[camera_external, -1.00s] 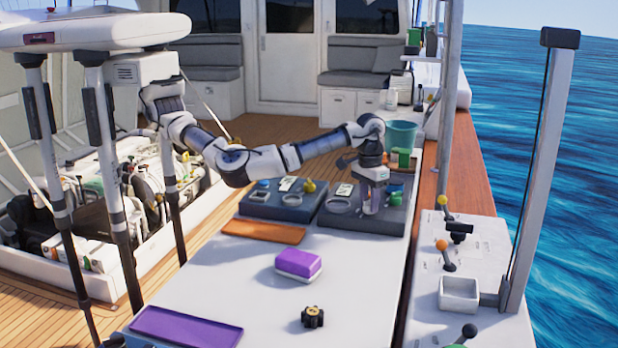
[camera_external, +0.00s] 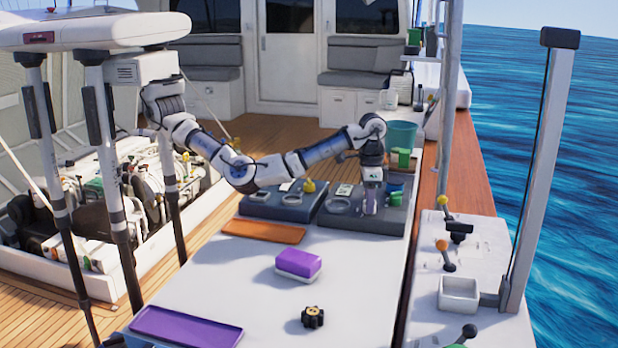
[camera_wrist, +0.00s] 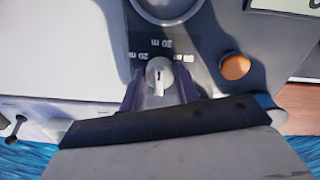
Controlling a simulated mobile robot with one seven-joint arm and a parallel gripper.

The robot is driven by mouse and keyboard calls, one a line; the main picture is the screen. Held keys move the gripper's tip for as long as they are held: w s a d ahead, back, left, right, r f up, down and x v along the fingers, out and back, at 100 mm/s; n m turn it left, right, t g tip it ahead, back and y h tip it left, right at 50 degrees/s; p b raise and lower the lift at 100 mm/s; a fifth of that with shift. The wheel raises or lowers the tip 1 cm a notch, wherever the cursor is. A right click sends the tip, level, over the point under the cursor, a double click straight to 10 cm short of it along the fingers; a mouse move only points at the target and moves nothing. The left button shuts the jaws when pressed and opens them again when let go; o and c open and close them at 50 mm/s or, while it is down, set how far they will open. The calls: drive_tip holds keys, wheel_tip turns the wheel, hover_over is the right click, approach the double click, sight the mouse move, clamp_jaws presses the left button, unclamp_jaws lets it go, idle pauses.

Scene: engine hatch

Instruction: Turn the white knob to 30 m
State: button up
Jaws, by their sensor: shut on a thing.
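The white knob (camera_wrist: 159,72) sits on a dark grey panel in the wrist view, with a short line mark running roughly up and down on its face. Small white labels in metres (camera_wrist: 160,44) are printed just above it, upside down; they are small and blurred. The fingers of my gripper (camera_wrist: 160,90) are on either side of the knob and shut on it. In the external view, my gripper (camera_external: 370,203) points down at the right-hand dark panel (camera_external: 345,219); the knob is hidden there.
An orange-brown button (camera_wrist: 235,67) and a round ring (camera_wrist: 168,8) are near the knob. A second dark panel (camera_external: 268,212) stands to the left. The white table holds an orange tray (camera_external: 264,232), a purple-and-white block (camera_external: 298,264), a black knob-like piece (camera_external: 313,317) and a purple tray (camera_external: 186,327).

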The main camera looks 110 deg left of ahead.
idle(0.3)
drive_tip(key=o, duration=1)
drive_tip(key=shift+r, duration=0.1)
drive_tip(key=r, duration=1.3)
drive_tip(key=shift+s+a+r, duration=0.1)
drive_tip(key=shift+a+r, duration=0.2)
drive_tip(key=shift+r, duration=0.05)
